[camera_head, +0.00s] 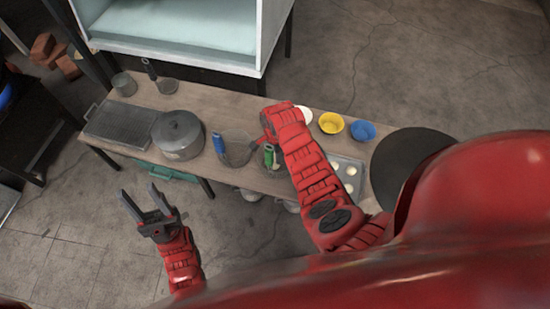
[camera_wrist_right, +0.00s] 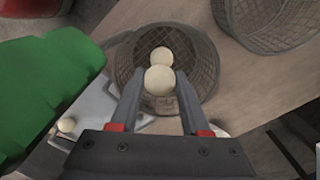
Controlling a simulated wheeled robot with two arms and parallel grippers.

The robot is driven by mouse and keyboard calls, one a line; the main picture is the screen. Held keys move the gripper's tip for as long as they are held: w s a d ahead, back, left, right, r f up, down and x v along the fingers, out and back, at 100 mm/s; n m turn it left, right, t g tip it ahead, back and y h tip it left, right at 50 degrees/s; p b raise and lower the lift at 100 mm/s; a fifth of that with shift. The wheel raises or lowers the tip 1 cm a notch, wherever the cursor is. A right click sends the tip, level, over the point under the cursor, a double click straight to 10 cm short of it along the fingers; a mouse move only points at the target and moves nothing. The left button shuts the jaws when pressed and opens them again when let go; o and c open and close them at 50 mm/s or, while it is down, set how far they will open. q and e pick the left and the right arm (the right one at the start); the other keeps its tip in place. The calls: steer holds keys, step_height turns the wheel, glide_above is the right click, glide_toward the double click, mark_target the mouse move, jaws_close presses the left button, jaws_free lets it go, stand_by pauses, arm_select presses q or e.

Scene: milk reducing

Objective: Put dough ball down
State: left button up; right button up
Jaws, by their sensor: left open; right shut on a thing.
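My right gripper (camera_wrist_right: 160,76) is shut on a pale round dough ball (camera_wrist_right: 159,82), held over the opening of a round wire-mesh basket (camera_wrist_right: 198,55). A second dough ball (camera_wrist_right: 161,54) shows just beyond the held one, within the basket's outline. A green handle (camera_wrist_right: 45,80) fills the left of the wrist view; it also shows in the head view (camera_head: 269,155). In the head view my right arm hides its gripper and the held ball. My left gripper (camera_head: 142,202) is open and empty, out in front of the table. A tray (camera_head: 353,163) holds several dough balls.
Another mesh basket (camera_wrist_right: 265,20) stands close by, with a blue handle (camera_head: 219,143) in the head view. A lidded pot (camera_head: 178,133) and a grated tray (camera_head: 118,126) are at left. Yellow (camera_head: 331,123) and blue (camera_head: 363,130) bowls and a dark round plate (camera_head: 400,155) are at right.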

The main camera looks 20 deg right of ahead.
steer(key=shift+f, duration=1.5)
steer(key=shift+f+b, duration=0.25)
steer(key=shift+b, duration=0.05)
steer(key=o, duration=0.9)
step_height(320, 180, up, 13)
steer(key=shift+f+p, duration=0.2)
steer(key=shift+p, duration=0.8)
